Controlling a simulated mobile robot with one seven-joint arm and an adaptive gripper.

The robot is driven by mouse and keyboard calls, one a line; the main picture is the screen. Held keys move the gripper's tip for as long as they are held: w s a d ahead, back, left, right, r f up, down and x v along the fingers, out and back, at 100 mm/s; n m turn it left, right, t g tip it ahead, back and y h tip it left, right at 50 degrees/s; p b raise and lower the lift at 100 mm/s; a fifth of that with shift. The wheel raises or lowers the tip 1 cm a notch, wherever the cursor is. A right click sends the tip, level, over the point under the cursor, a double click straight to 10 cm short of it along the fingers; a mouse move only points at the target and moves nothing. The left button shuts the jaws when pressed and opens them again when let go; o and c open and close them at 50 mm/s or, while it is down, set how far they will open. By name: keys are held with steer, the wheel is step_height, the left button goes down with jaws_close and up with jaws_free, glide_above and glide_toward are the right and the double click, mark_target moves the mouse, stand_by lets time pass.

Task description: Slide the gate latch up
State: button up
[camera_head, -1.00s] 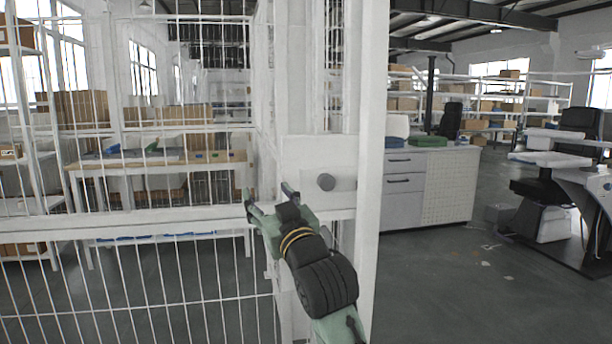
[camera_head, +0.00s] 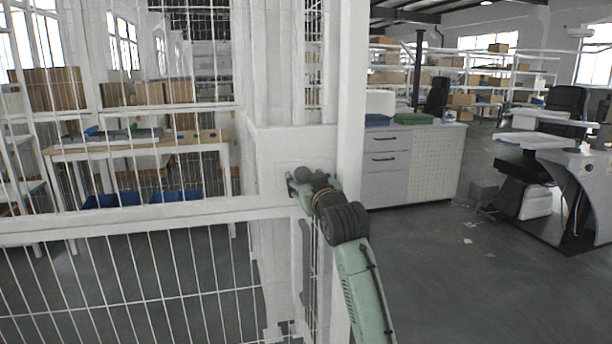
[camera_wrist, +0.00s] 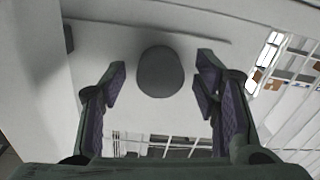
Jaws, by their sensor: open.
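The gate latch shows as a round dark grey knob (camera_wrist: 160,72) on a pale plate (camera_wrist: 205,38) in the wrist view. In the head view the knob (camera_head: 303,174) is partly hidden behind my gripper (camera_head: 299,180), at the white gate post. My gripper (camera_wrist: 160,85) is open in the wrist view, with its two purple-padded fingers apart. The knob lies between and just beyond the fingertips, with a gap on each side. I cannot tell whether a finger touches it.
The white mesh gate (camera_head: 130,215) with its crossbar fills the left. The white post (camera_head: 347,90) stands right beside my arm. A workbench (camera_head: 140,148) stands behind the mesh. A drawer cabinet (camera_head: 415,165) stands to the right, with open floor in front.

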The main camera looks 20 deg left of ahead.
steer(key=shift+w+a, duration=0.1)
steer(key=shift+w, duration=0.05)
steer(key=shift+c, duration=0.2)
jaws_close()
stand_by(0.5)
